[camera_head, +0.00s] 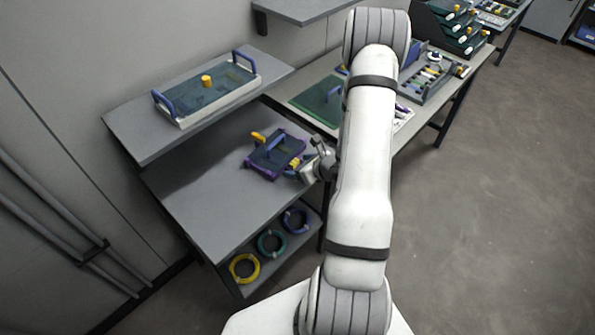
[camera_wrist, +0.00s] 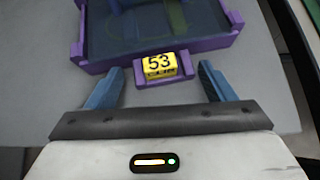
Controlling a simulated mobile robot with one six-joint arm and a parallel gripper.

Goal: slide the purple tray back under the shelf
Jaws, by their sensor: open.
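The purple tray (camera_head: 262,170) lies on the grey table below the raised shelf (camera_head: 150,128), towards the table's right side. In the wrist view the tray (camera_wrist: 97,64) has its purple front wall facing me, with a yellow tag (camera_wrist: 158,66) marked 53 on a purple tab. My gripper (camera_wrist: 157,88) is open, with one blue finger on each side of the tab and space between fingers and tab. In the head view my gripper (camera_head: 305,168) is at the tray's right edge. I cannot tell whether the fingertips touch the tray's front wall.
A white tray (camera_head: 170,117) with blue handles and a yellow knob stands on the shelf. Yellow, green and blue rings (camera_head: 245,268) sit on a lower level. The table (camera_head: 200,200) is clear left of the purple tray. A workbench with a green mat (camera_head: 308,100) stands behind.

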